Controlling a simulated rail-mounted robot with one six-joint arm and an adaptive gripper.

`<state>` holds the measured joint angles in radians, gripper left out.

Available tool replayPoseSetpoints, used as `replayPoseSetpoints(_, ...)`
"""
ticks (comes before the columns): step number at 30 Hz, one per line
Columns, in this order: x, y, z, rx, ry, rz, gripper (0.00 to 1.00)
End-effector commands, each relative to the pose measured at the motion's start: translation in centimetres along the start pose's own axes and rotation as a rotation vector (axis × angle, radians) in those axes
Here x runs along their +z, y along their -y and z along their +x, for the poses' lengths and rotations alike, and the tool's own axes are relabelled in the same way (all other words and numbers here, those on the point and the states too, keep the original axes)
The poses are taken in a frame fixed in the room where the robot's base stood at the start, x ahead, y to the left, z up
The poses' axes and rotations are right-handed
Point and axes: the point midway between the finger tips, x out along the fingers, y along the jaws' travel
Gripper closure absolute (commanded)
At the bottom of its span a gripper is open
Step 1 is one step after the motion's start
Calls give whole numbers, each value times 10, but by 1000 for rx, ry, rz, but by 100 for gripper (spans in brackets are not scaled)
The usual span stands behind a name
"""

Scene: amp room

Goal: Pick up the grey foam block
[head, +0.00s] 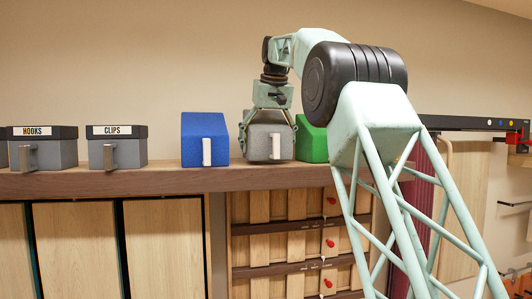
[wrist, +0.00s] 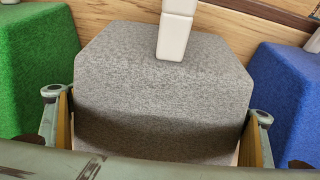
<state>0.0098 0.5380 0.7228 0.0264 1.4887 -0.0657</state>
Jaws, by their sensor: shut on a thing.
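The grey foam block (head: 261,142) stands on the wooden shelf between a blue block and a green block. It has a white upright tab on its front. In the wrist view the grey block (wrist: 170,85) fills the middle, with the white tab at the top. My gripper (head: 268,133) comes down from above, with one finger on each side of the grey block. In the wrist view my gripper's fingers (wrist: 158,125) are at the block's left and right sides, shut on it. I cannot tell any gap between the block's base and the shelf.
The blue block (head: 204,140) is close on the left and the green block (head: 312,143) close on the right. Grey boxes labelled HOOKS (head: 42,148) and CLIPS (head: 117,148) stand further left on the shelf (head: 160,179). Drawers with red knobs (head: 290,245) lie below.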

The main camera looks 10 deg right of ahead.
Motion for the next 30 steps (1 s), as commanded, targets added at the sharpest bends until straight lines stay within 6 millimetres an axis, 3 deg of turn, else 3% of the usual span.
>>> replayPoseSetpoints(16,-17,0,-37,0,-2,0,29)
replayPoseSetpoints(30,-23,0,-51,0,-1,0,29)
